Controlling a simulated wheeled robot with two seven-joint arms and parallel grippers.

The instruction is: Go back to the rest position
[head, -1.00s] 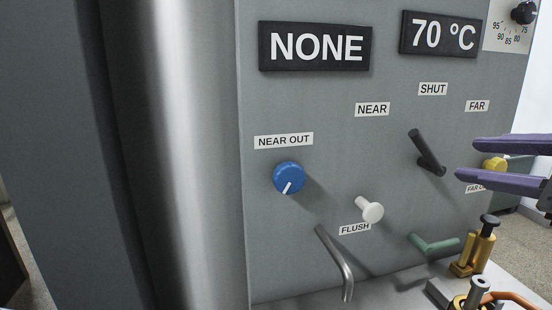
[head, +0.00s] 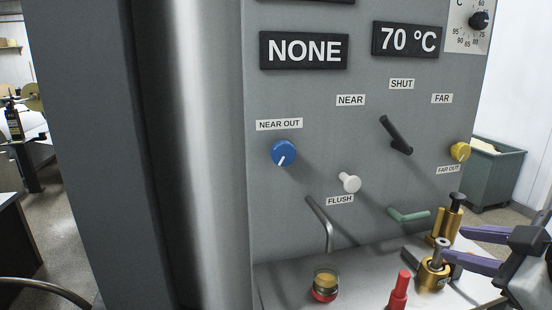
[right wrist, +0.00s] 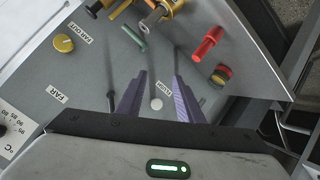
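My right gripper (head: 474,248) is at the lower right of the head view, in front of the machine's panel and beside the brass fittings. Its two purple fingers are apart with nothing between them. In the right wrist view the fingers (right wrist: 160,90) are also spread and empty, pointing over the panel and shelf. The grey panel (head: 300,210) carries a blue knob (head: 284,153), a yellow knob (head: 460,151), a white flush knob (head: 350,183), a black lever (head: 396,135) and a green handle (head: 408,215). My left gripper is not in view.
A steel column (head: 205,160) rises at left. A green bin (head: 495,175) stands behind at right. Signs read "NONE" and "70 °C".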

